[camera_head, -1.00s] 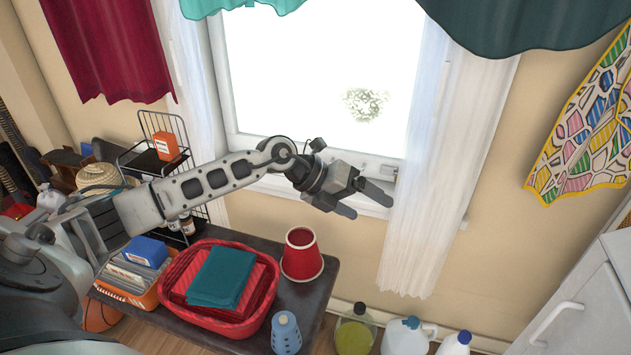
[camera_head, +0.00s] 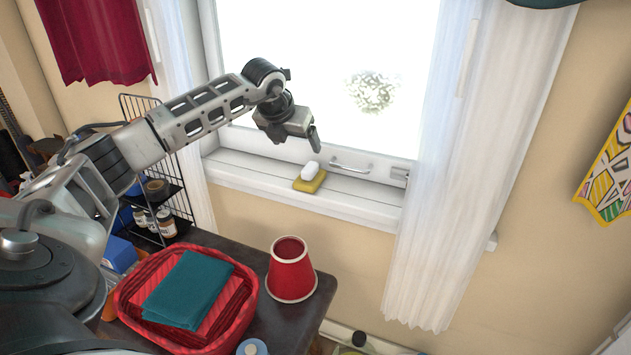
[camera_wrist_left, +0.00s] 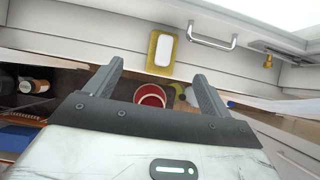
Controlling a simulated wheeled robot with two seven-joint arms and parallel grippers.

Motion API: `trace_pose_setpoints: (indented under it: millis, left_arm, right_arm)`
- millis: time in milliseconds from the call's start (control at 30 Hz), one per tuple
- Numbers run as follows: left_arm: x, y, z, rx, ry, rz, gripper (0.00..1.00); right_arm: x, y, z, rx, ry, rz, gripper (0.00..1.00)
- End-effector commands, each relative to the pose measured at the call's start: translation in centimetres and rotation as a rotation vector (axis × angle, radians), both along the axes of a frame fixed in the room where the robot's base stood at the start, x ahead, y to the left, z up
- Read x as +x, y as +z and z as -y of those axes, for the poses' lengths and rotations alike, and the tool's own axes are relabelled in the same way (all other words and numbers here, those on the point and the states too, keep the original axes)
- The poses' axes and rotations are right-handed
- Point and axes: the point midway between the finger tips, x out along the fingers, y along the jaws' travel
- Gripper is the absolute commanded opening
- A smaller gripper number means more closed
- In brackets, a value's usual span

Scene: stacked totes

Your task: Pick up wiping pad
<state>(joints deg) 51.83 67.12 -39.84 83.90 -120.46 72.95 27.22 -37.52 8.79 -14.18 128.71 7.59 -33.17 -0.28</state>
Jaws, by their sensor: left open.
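A yellow pad (camera_head: 309,183) lies on the white windowsill (camera_head: 260,180), with a white rounded block (camera_head: 310,170) resting on its top. The pad (camera_wrist_left: 152,66) and block (camera_wrist_left: 164,48) also show in the left wrist view, ahead of the fingers and roughly between them. My left gripper (camera_head: 315,138) is open and empty, above the sill and apart from the pad. In the head view its fingers overlap, but the left wrist view shows them spread. My right gripper is not in view.
A metal window handle (camera_head: 350,168) is just right of the pad. A white curtain (camera_head: 440,220) hangs further right. Below, a dark table (camera_head: 285,320) carries a red basket (camera_head: 243,328) with folded cloths and a red lampshade-like cup (camera_head: 291,270). A wire rack (camera_head: 165,190) stands left.

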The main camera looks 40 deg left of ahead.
Motion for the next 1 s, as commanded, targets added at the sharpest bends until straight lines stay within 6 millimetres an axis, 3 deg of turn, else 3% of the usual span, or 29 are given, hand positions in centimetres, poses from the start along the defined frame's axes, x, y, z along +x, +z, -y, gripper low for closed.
trace_pose_setpoints:
  millis: [300, 667, 800, 1000]
  left_arm:
    - [3.5, -5.7, -0.9, -0.004, -0.001, 0.0, 0.82]
    - [5.3, -8.5, -1.0, -0.004, -0.004, -0.001, 0.82]
    - [6.5, -10.5, -0.9, -0.004, -0.003, 0.0, 0.82]
    - [7.3, -11.7, -1.3, -0.003, -0.002, 0.001, 0.82]
  right_arm:
    - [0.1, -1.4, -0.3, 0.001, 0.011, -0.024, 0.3]
    - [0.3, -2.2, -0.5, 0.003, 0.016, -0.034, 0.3]
    - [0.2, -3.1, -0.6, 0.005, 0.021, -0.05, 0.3]
    - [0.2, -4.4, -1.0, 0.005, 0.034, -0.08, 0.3]
